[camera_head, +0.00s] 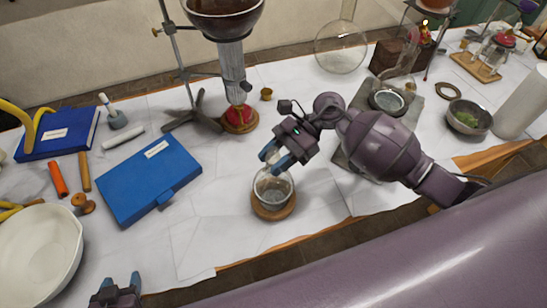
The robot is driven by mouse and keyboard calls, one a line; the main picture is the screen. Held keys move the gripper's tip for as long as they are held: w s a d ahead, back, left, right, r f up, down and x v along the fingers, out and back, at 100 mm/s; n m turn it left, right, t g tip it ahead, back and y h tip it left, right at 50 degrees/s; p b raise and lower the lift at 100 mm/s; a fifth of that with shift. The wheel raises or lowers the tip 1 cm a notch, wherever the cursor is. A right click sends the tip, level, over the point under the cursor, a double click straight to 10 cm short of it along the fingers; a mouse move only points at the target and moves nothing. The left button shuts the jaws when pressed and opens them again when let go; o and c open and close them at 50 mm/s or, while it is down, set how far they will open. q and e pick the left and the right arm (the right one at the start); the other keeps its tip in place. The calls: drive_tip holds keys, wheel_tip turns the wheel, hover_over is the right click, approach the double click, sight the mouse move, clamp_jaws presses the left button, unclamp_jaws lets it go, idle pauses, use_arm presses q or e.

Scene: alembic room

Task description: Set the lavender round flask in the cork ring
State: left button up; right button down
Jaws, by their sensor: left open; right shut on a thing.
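A small round glass flask (274,187) with greyish contents is upright at the middle of the table. Its tint is hard to make out as lavender. My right gripper (275,159) is shut on its neck from above; the fingers hide most of the neck. The brown cork ring (272,211) is directly below the flask, around its base as seen from here. I cannot tell whether the flask bears on the ring or hangs just above it. My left gripper (122,281) is open and empty at the lower left edge of the view.
A blue case (150,180) lies left of the flask. A stand with a large dark vessel (224,20) rises behind. A white bowl (36,255) is at the far left, a metal bowl (469,117) at the right. Bare tabletop lies around the cork ring.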

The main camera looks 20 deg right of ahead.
use_arm(q)
drive_tip(key=shift+s+f, duration=0.25)
drive_tip(key=shift+f, duration=0.1)
use_arm(e)
drive_tip(key=shift+f, duration=0.15)
use_arm(q)
drive_tip(key=shift+w+f+b, duration=0.1)
drive_tip(key=shift+w+b, duration=0.1)
drive_tip(key=shift+b, duration=0.15)
use_arm(e)
drive_tip(key=shift+f, duration=0.15)
